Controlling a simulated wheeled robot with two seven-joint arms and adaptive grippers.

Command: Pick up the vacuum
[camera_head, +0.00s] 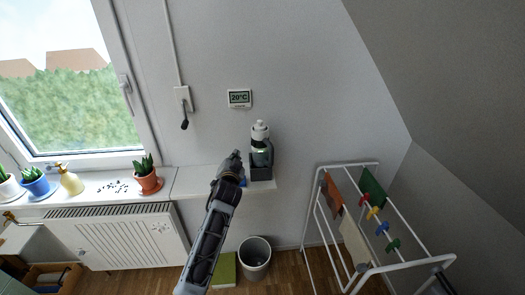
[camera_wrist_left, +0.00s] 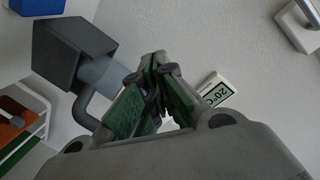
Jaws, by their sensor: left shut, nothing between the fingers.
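The vacuum (camera_head: 261,148) is a small handheld one with a white top and a grey body showing a green light. It stands upright in a dark dock (camera_head: 262,173) on the white shelf by the wall. My left gripper (camera_head: 236,158) is just left of the vacuum, shut and empty. In the left wrist view its green-padded fingers (camera_wrist_left: 156,85) are together, with the dark dock (camera_wrist_left: 68,52) beyond them. Part of the vacuum (camera_wrist_left: 90,100) shows there, partly hidden by the fingers. I cannot tell whether they touch it. My right gripper is not in view.
A drying rack (camera_head: 352,228) with cloths and coloured pegs stands at right. A bin (camera_head: 254,254) is below the shelf. A thermostat (camera_head: 239,98) hangs above the shelf.

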